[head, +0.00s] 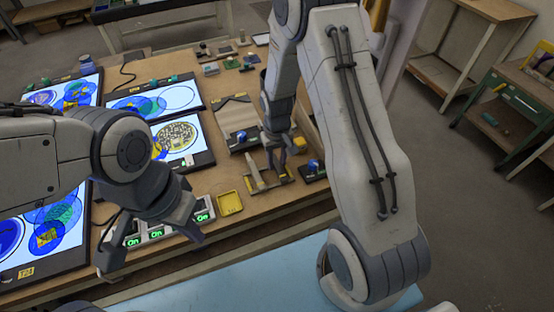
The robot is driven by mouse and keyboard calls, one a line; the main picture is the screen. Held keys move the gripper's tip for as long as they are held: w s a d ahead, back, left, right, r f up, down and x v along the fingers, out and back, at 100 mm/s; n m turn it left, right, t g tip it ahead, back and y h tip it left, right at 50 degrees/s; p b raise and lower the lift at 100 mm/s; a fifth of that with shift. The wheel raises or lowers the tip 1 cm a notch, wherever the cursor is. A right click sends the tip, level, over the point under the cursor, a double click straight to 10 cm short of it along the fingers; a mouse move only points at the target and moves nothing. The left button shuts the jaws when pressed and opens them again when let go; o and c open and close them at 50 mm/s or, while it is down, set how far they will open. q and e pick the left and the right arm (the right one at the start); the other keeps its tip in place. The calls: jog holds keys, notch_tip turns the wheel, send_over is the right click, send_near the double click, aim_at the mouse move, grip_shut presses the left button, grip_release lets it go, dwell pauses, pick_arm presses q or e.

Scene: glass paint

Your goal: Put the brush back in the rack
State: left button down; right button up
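A slim beige handle-like piece (253,168), possibly the brush, stands tilted at a small dark tray (270,189) with yellow marks, possibly the rack. Both are small, so I cannot tell for sure, nor whether the piece is seated. My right gripper (282,160) points down just above and to the right of this piece, over the tray's back edge. Its fingers are small and partly overlapped, so its opening and any held thing are unclear. My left gripper (152,246) is open and empty, its fingers spread above the row of green-lit switches near the table's front edge.
Lit panels with blue and yellow circles (178,138) cover the table's left and middle. A yellow tray (229,203) lies left of the dark tray. A small dark tray with a blue knob (313,167) stands to the right. Small items (232,63) lie at the back.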

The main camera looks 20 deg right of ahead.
jog(key=shift+o, duration=1.1)
notch_tip(320, 180, up, 10)
jog(key=b, duration=0.1)
jog(key=shift+r, duration=0.25)
